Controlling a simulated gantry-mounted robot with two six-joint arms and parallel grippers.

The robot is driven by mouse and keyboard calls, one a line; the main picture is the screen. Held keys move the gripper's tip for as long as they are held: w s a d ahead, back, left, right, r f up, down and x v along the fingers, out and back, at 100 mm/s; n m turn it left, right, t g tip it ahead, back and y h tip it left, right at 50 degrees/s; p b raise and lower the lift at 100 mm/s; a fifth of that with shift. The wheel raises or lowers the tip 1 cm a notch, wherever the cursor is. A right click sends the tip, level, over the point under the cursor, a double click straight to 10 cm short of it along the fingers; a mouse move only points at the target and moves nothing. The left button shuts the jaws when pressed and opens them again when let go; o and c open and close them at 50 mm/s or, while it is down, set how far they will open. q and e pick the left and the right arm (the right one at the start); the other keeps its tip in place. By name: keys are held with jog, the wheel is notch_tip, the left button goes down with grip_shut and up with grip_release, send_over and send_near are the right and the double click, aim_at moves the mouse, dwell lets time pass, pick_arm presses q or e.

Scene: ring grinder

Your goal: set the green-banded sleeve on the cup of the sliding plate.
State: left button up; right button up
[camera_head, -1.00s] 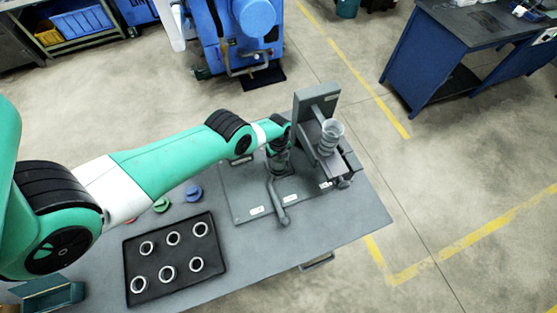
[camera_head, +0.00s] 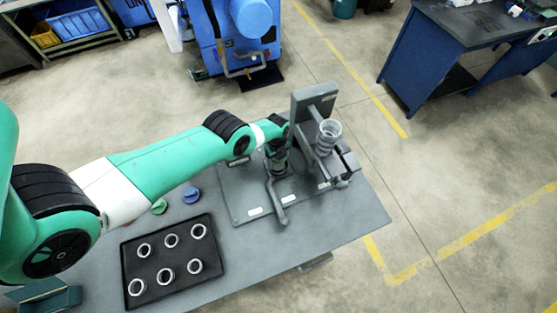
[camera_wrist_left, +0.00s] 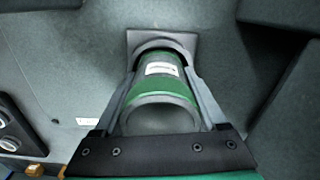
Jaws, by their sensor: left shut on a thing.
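My left gripper (camera_wrist_left: 162,70) is shut on the green-banded sleeve (camera_wrist_left: 160,85), a green cylinder with a white label, seen in the left wrist view with its grey open-looking end toward the camera. The far end of the sleeve is at the dark round cup (camera_wrist_left: 160,47) on a small square grey plate (camera_wrist_left: 136,38). I cannot tell whether it is seated in the cup or just above it. In the head view my left gripper (camera_head: 277,158) is low over the grey fixture base, beside the upright bracket, and the sleeve is hard to make out. My right gripper is not in view.
The grey fixture (camera_head: 313,103) carries a clear, coil-like cylinder (camera_head: 327,135) to the right. A bent lever (camera_head: 279,205) sticks out in front. A black tray (camera_head: 187,278) with several pale rings lies at the front left. Green (camera_head: 159,206) and blue (camera_head: 191,195) pieces lie behind it.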

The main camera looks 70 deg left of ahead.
pick_arm(q)
jog(key=shift+s+a+f, duration=0.1)
jog(key=shift+s+f, duration=0.1)
jog(key=shift+f, duration=0.4)
jog(key=o, duration=1.3)
jog(key=shift+r, duration=0.1)
jog(key=shift+s+r+p, duration=0.15)
jog(key=shift+r+p, duration=0.45)
jog(key=shift+s+a+r+p, duration=0.15)
jog(key=shift+s+r+p, duration=0.05)
jog(key=shift+r+p, duration=0.45)
jog(key=shift+w+r+p, duration=0.2)
jog(key=shift+r+p, duration=0.45)
jog(key=shift+r, duration=0.05)
notch_tip(320, 180, up, 4)
jog(key=p, duration=0.3)
jog(key=shift+w+f, duration=0.1)
jog(key=shift+f, duration=0.1)
